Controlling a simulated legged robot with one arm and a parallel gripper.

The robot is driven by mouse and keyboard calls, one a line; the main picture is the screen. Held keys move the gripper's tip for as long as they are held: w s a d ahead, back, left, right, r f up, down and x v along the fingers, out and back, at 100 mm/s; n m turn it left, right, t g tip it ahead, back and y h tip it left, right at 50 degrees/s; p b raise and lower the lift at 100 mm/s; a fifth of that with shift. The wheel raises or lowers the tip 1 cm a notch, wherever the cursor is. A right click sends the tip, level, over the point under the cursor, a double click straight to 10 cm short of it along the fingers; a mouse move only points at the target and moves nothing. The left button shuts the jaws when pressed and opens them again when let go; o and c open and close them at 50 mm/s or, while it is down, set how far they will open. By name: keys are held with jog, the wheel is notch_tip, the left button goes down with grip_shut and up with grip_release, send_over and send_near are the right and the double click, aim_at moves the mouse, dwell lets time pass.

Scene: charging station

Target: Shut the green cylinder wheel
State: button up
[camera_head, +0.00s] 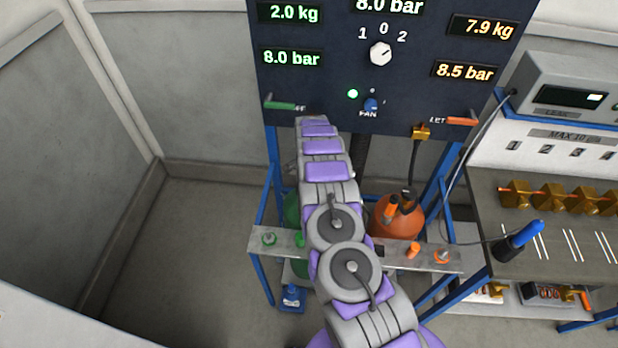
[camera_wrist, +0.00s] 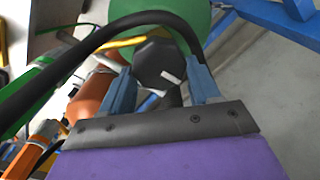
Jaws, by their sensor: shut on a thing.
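The green cylinder (camera_wrist: 195,18) fills the top of the wrist view. A dark, many-sided wheel (camera_wrist: 155,58) with a white mark sits in front of it. My gripper (camera_wrist: 161,68) has one blue-grey finger on each side of this wheel and is shut on it. In the head view the green cylinder (camera_head: 291,209) stands under the panel and is mostly hidden behind my arm. The wheel and my gripper are hidden there too.
A black hose (camera_wrist: 70,62) arcs close around the wheel. An orange cylinder (camera_head: 399,217) stands right of my arm. A metal rail (camera_head: 440,258) crosses in front of both cylinders. The dark panel (camera_head: 320,75) rises behind. Floor at the left is clear.

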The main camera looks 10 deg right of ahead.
jog(key=shift+a+m, duration=0.1)
jog(key=shift+m, duration=0.2)
dwell(0.4)
jog(key=o, duration=1.1)
jog(key=shift+c, duration=0.2)
notch_tip(320, 180, up, 17)
jog(key=shift+r+p, duration=0.15)
jog(key=shift+p, duration=0.3)
jog(key=shift+a, duration=0.1)
